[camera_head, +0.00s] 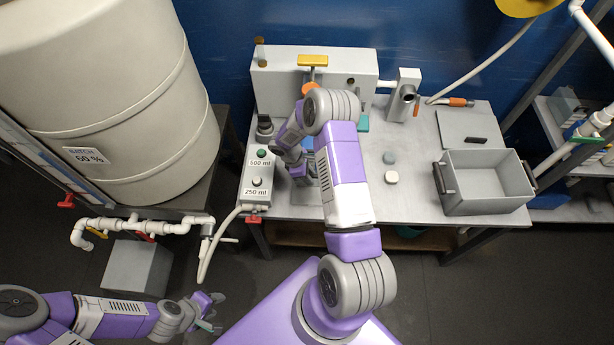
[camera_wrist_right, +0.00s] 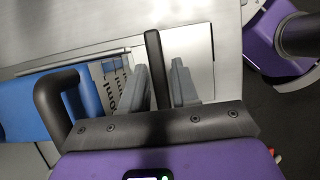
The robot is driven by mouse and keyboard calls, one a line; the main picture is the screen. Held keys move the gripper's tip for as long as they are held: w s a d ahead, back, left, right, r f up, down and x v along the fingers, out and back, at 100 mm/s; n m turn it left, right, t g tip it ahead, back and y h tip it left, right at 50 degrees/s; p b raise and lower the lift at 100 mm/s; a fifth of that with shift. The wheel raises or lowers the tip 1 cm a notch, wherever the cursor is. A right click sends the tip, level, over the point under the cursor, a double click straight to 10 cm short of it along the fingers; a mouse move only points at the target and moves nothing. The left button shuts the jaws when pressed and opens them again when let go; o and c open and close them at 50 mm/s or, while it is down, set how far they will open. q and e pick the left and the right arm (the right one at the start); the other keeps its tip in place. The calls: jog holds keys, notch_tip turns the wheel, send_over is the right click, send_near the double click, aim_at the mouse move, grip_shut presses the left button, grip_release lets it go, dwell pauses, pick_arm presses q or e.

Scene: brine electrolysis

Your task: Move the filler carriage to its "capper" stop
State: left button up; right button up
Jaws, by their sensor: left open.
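My right gripper shows in the right wrist view (camera_wrist_right: 165,85), with two grey fingers apart. An upright black bar (camera_wrist_right: 152,50) stands between them, close to the left finger, with a gap on its other side. I cannot tell whether this bar belongs to the filler carriage. In the head view my right arm reaches over the bench (camera_head: 430,205) and hides much of the filling area. The carriage and its stop labels cannot be made out. A grey machine housing (camera_head: 345,65) with a yellow handle (camera_head: 312,60) stands behind. My left gripper (camera_head: 212,310) is open and empty, low at left.
A control box (camera_head: 256,182) reads 500 ml and 250 ml. A grey spout unit (camera_head: 403,92) stands right of the housing. A grey bin (camera_head: 487,205) is at right, a large tank (camera_head: 120,110) at left.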

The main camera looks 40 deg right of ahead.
jog(key=shift+o, duration=0.5)
jog(key=shift+a, duration=0.1)
jog(key=v, duration=0.7)
jog(key=shift+w+r, duration=0.1)
jog(key=shift+r, duration=0.15)
jog(key=shift+a+f, duration=0.1)
